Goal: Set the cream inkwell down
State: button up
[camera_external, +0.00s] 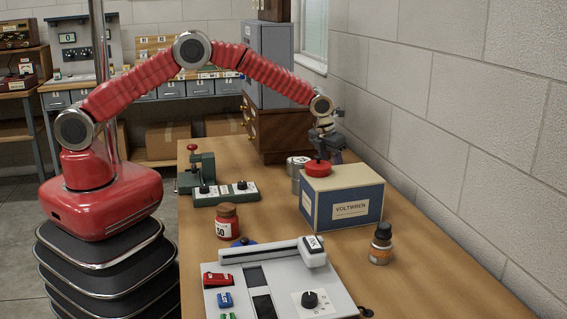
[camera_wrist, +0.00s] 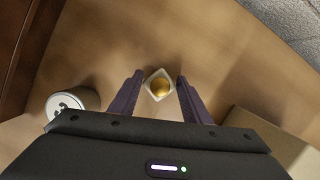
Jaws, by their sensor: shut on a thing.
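The cream inkwell (camera_wrist: 151,93) is a small square pot with a round brass-coloured top, seen from above in the wrist view. My gripper (camera_wrist: 160,90) has its two dark fingers on either side of it and is shut on it. In the external view my gripper (camera_external: 326,147) points down behind the box, close to its back edge, and the inkwell is hidden there. I cannot tell whether the inkwell touches the table (camera_wrist: 180,40) or hangs just above it.
A blue and cream VOLTWREN box (camera_external: 350,207) with a red round thing (camera_external: 317,169) at its top stands in front of my gripper. A metal tin (camera_wrist: 75,101) stands to the left, and a wooden cabinet (camera_external: 285,132) behind. Bare wood lies beyond the inkwell; the wall (camera_external: 450,110) is at right.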

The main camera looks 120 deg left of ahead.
jog(key=shift+f, duration=0.25)
jog(key=o, duration=1.2)
jog(key=shift+r, duration=0.15)
jog(key=v, duration=1.2)
